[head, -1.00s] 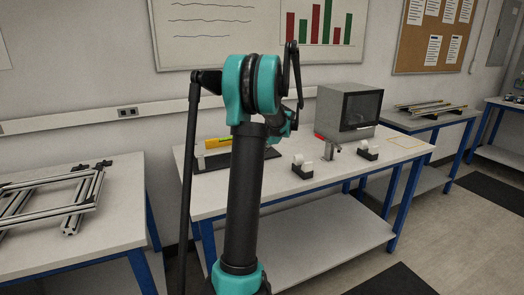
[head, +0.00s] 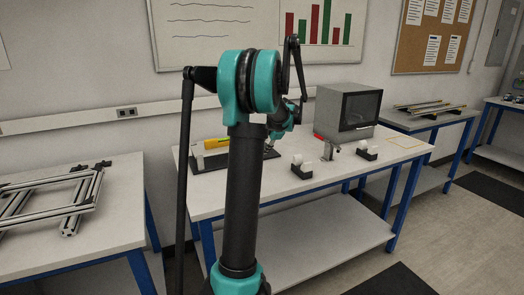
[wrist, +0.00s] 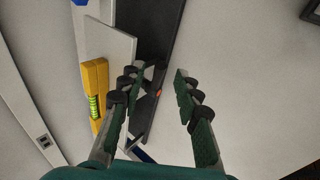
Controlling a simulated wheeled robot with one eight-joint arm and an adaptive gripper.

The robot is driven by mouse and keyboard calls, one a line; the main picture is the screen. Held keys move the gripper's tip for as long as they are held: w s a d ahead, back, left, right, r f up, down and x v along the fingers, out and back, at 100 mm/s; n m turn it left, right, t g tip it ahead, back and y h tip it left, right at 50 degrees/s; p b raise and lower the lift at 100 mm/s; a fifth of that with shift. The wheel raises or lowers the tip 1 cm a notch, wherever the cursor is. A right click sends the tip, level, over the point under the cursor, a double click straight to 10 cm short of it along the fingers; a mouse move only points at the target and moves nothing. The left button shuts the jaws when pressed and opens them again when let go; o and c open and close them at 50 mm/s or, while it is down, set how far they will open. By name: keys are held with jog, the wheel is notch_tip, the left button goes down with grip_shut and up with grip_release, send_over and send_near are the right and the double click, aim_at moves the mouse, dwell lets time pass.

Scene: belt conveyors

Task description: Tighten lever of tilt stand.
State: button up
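The tilt stand has a dark base (wrist: 161,30) and a pale tilted plate (wrist: 108,45) with a yellow spirit level (wrist: 94,84) on it. In the head view the level (head: 214,143) and the dark base (head: 207,160) show at the left of the middle table, partly behind my arm. In the wrist view my gripper (wrist: 160,74) is open above the base's edge, its fingers apart. A small orange tip (wrist: 158,93), possibly on the lever, shows between the fingers, nearer the left one. The rest of the lever cannot be made out.
The table's front strip is clear. An aluminium frame (head: 50,205) lies on the left table.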

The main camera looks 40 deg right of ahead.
jog(key=v, duration=0.8)
jog(key=shift+r, duration=0.15)
jog(key=shift+s, duration=0.1)
jog(key=w+a+f+m, duration=0.2)
jog(key=a, duration=0.7)
jog(key=w+a+f+m, duration=0.3)
jog(key=a, duration=0.7)
jog(key=s+a+f+m, duration=0.1)
jog(key=a+f+m, duration=0.1)
jog(key=a, duration=0.4)
jog(key=s+a+f+m, duration=0.1)
jog(key=s+a+m, duration=0.1)
jog(key=a, duration=0.5)
jog(key=s+a+f+m, duration=0.1)
jog(key=a+f+m, duration=0.1)
jog(key=a, duration=0.5)
jog(key=shift+s+f+g, duration=0.2)
jog(key=shift+f+g, duration=0.2)
jog(key=s+a+f+m, duration=0.5)
jog(key=s+a, duration=0.3)
jog(key=a, duration=0.2)
jog(key=s+f+g, duration=0.2)
jog(key=s+f, duration=0.4)
jog(key=s, duration=0.5)
jog(key=shift+f, duration=0.3)
jog(key=shift+s, duration=0.15)
